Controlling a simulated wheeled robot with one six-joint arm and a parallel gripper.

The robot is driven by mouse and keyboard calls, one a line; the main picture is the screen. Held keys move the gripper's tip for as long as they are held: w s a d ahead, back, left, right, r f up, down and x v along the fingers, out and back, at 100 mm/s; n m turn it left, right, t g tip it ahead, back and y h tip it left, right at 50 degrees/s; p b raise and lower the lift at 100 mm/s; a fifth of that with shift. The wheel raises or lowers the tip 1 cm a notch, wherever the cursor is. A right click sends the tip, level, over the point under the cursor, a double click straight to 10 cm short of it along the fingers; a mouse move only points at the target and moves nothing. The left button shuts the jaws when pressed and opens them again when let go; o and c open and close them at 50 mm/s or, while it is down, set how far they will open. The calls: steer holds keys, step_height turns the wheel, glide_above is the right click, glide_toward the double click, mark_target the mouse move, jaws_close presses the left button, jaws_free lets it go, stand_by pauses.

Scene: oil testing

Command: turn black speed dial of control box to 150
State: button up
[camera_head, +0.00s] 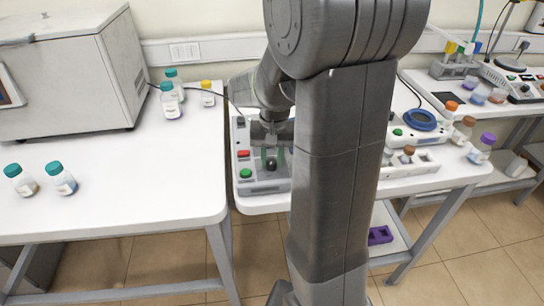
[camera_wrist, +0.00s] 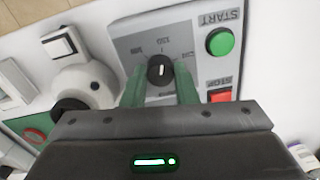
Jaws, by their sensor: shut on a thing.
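The control box (camera_head: 262,188) stands on the white table with a red stop button (camera_head: 243,153) and a green start button (camera_head: 245,173). Its black speed dial (camera_wrist: 160,70) has a white pointer line and sits on a grey panel with printed numbers around it. The dial also shows in the head view (camera_head: 271,164). My gripper (camera_wrist: 160,84) has green fingers closed on the dial from both sides. The start button (camera_wrist: 219,41) and stop button (camera_wrist: 220,92) lie to its right in the wrist view. My arm covers the right part of the box in the head view.
A white device with a black knob (camera_wrist: 70,105) stands left of the box in the wrist view. Capped bottles (camera_head: 170,101) stand on the left table near a large grey machine (camera_head: 65,80). A white rack (camera_head: 412,164) is to the right.

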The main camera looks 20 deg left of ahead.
mark_target(274, 161)
stand_by(0.4)
steer(key=o, duration=1)
steer(key=shift+r, duration=0.15)
step_height(274, 161, up, 14)
steer(key=shift+d+f, duration=0.2)
steer(key=shift+d, duration=0.05)
steer(key=shift+w, duration=0.1)
steer(key=f, duration=1.4)
steer(key=shift+a, duration=0.25)
steer(key=shift+r, duration=0.1)
